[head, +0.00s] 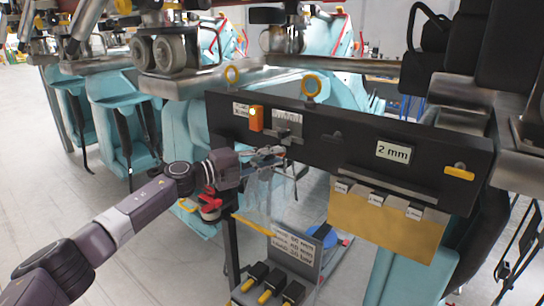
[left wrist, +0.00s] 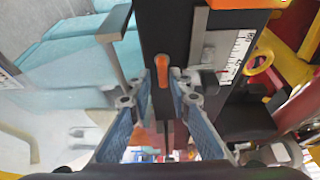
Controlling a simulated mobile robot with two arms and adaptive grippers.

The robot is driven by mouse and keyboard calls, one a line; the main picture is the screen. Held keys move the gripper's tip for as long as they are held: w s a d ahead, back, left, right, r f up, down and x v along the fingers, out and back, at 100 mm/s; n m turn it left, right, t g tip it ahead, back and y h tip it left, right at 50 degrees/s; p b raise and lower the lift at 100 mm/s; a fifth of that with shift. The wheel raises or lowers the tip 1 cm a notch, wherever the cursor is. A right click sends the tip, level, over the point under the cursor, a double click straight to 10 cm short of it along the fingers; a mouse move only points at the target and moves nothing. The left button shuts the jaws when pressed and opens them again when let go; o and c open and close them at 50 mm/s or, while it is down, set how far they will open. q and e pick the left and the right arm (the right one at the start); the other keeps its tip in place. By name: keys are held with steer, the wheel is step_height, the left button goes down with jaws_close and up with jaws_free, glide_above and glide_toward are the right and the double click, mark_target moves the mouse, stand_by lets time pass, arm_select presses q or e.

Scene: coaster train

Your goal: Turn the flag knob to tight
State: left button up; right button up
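A black panel (head: 345,150) hangs under the coaster track. In the left wrist view, a small orange knob (left wrist: 161,70) shows on the panel (left wrist: 165,30), between and ahead of my left gripper's fingertips (left wrist: 158,98). The fingers are apart, one on each side; I see no contact. In the head view, my left gripper (head: 266,157) is at the panel's lower edge, and I cannot make out this knob there. A yellow flag-shaped handle (head: 459,172) is at the panel's right end. No "tight" mark is readable. My right gripper is out of view.
A scale plate (head: 287,120) with a dark slider sits beside an orange box (head: 256,118). Two yellow rings stand on the panel's top edge. A "2 mm" sign (head: 394,152) is at right. A yellow plate with tags (head: 385,222) hangs below. Turquoise seats (head: 125,115) stand at left.

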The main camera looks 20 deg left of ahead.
arm_select(q)
steer(key=shift+o, duration=0.4)
steer(key=shift+r, duration=0.15)
steer(key=v, duration=1.2)
steer(key=shift+s, duration=0.1)
